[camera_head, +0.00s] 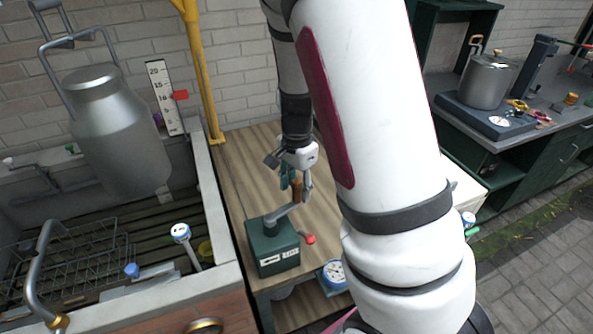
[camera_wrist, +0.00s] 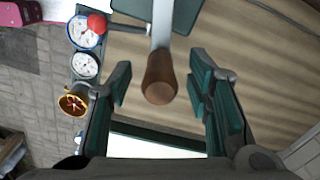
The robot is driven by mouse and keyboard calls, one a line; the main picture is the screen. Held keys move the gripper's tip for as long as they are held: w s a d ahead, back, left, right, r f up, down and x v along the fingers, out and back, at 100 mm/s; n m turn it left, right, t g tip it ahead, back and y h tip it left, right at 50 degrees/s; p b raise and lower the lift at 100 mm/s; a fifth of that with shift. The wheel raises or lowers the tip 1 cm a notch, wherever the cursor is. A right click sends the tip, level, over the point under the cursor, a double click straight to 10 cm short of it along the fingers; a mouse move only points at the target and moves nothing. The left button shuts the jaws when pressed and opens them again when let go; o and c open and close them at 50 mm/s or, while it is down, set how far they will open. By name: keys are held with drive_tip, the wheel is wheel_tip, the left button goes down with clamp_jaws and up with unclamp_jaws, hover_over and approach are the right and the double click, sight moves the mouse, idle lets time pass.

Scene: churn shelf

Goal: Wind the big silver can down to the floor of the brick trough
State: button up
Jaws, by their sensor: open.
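The big silver can (camera_head: 115,135) hangs upright by its bail from a hook over the trough (camera_head: 222,255) in the head view. A ruler (camera_head: 163,95) with a red pointer (camera_head: 181,95) stands behind it. A green winch box (camera_head: 272,247) sits on the wooden bench, with a crank arm and a brown wooden handle (camera_head: 297,190). My gripper (camera_head: 296,180) is above the box at the handle. In the wrist view the handle (camera_wrist: 160,78) stands between the open green-padded fingers (camera_wrist: 160,95), with gaps on both sides.
A red-knobbed lever (camera_head: 310,239) sticks out of the winch box. Dial gauges (camera_head: 334,273) are at the bench front. A wire rack (camera_head: 60,265) lies in the trough at left. A yellow post (camera_head: 203,75) rises behind. A pot (camera_head: 486,80) stands on the right counter.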

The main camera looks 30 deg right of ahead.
drive_tip(key=shift+f, duration=1.1)
